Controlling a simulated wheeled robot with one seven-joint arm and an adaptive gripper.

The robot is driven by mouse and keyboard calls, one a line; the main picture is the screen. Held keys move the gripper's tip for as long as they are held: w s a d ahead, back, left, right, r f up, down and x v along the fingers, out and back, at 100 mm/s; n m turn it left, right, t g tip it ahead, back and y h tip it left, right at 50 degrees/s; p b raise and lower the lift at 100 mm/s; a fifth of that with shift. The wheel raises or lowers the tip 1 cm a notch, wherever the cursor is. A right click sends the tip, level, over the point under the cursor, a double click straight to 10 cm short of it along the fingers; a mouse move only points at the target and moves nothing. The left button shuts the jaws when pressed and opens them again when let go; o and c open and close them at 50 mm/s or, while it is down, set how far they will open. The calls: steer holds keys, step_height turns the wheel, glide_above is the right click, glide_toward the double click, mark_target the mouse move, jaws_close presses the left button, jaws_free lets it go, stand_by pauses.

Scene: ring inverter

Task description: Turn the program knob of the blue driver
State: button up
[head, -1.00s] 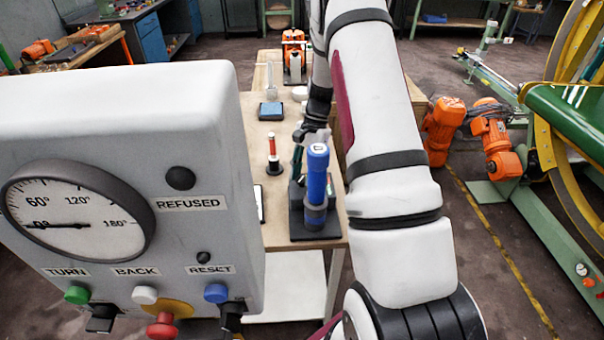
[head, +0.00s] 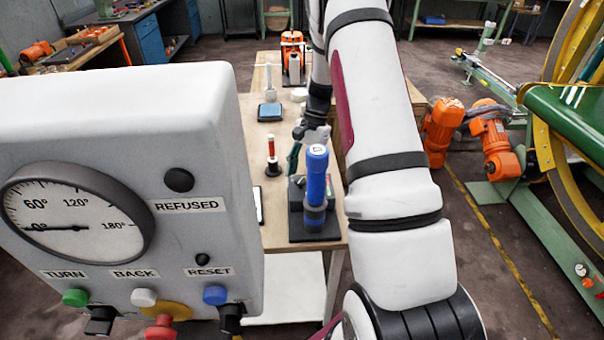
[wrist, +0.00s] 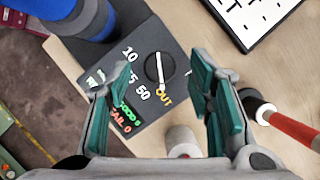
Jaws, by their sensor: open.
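The blue driver (head: 316,185) stands upright in its dark stand (head: 318,232) at the near end of the bench in the head view. Part of the driver (wrist: 82,14) shows at the upper left of the wrist view. The round black program knob (wrist: 160,69) has a white line across it, with its lower end by the yellow "OUT" mark. In the head view my gripper is partly hidden behind the driver.
A red-handled tool (wrist: 290,125) stands right of my gripper in the wrist view, close to the right finger. A white-topped tablet (wrist: 250,18) lies at the upper right. A small display (wrist: 126,118) sits below the marks. A grey gauge panel (head: 130,160) fills the head view's left.

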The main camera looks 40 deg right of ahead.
steer(key=v, duration=1.1)
